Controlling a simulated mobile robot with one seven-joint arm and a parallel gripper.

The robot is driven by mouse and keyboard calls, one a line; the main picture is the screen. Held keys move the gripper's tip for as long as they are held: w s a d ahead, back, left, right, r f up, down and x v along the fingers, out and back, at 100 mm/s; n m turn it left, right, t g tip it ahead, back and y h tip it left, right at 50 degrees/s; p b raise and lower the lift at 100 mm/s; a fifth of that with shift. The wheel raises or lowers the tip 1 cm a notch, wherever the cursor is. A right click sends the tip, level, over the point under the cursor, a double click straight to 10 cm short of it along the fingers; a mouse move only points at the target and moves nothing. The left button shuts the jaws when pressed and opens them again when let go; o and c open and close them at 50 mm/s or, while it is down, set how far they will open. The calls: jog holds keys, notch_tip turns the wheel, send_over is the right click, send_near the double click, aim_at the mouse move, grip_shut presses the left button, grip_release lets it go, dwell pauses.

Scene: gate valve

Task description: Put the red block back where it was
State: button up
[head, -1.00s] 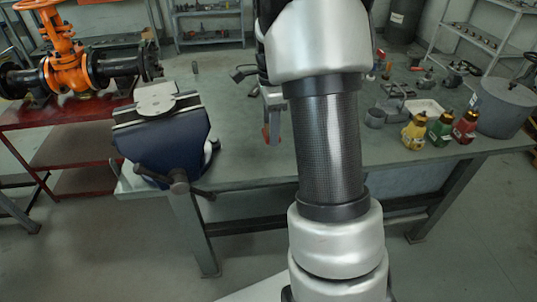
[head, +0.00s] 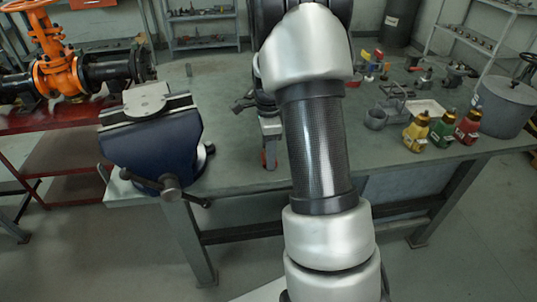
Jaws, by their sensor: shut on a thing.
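My gripper (head: 270,150) points down over the grey workbench (head: 235,165), between the blue vise and my own forearm. It is shut on a small red piece, which I take to be the red block (head: 264,158). Only a sliver of the block shows between the grey fingers. It is low near the bench's front part, and I cannot tell whether it touches the top. My arm hides part of the bench behind it. A small group of red, yellow and blue pieces (head: 378,57) stands farther back, right of my arm.
The blue vise (head: 150,145) stands left on the bench edge. Yellow, green and red bottles (head: 441,131) and a grey pot (head: 503,105) stand at the right. A grey holder (head: 376,118) and a pale tray (head: 425,107) are nearby. An orange valve (head: 58,72) is at far left.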

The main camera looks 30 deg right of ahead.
jog(key=shift+f, duration=0.15)
jog(key=o, duration=1)
